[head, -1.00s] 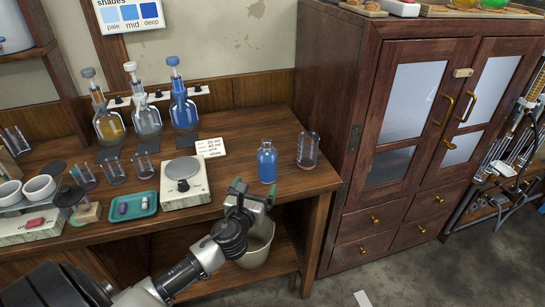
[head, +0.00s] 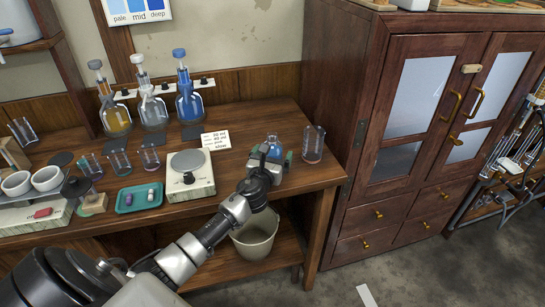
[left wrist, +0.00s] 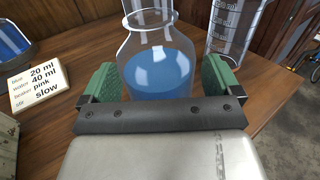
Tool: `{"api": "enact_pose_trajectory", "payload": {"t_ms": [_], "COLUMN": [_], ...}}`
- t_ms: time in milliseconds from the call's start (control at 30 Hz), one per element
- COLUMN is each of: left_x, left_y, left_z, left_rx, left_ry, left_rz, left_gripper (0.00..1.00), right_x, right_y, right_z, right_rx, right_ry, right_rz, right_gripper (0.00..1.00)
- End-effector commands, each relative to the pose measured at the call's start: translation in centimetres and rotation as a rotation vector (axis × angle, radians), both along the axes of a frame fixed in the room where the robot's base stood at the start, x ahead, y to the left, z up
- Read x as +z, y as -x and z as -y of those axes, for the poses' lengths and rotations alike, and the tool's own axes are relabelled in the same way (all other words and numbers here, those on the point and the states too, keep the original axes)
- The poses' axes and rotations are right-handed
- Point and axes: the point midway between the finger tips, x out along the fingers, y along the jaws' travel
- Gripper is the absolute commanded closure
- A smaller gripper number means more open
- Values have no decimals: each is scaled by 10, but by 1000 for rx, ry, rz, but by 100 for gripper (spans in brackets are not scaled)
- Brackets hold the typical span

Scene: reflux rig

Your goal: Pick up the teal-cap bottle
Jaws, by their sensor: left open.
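A clear bottle with blue liquid (head: 273,145) stands upright near the right end of the wooden bench. Its cap is small in the head view, so its colour is hard to tell; the top is cut off in the left wrist view, where the body (left wrist: 158,65) shows large. My left gripper (head: 271,158) is open at the bottle, its lower part hidden behind the gripper. In the left wrist view, the green finger pads (left wrist: 160,78) stand on either side of the bottle, with small gaps visible. My right gripper is out of view.
A label card (head: 216,141) and a scale-like device (head: 190,176) are to the left. Several stoppered flasks stand at the back, and a teal tray (head: 127,204) lies farther left.

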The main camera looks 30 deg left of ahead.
Motion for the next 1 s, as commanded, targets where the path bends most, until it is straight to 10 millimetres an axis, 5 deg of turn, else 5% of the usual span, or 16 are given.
{"api": "enact_pose_trajectory", "payload": {"t_ms": [167, 600, 1000], "left_x": [0, 0, 3], "left_y": [0, 0, 0], "left_z": [0, 0, 0], "left_rx": [0, 0, 0], "left_ry": [0, 0, -1], "left_rz": [0, -1, 2], "left_gripper": [8, 73, 73], "right_x": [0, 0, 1], "right_y": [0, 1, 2], "right_z": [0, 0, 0], "right_rx": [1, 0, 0], "right_ry": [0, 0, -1], "right_rz": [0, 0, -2], "right_gripper": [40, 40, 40]}}
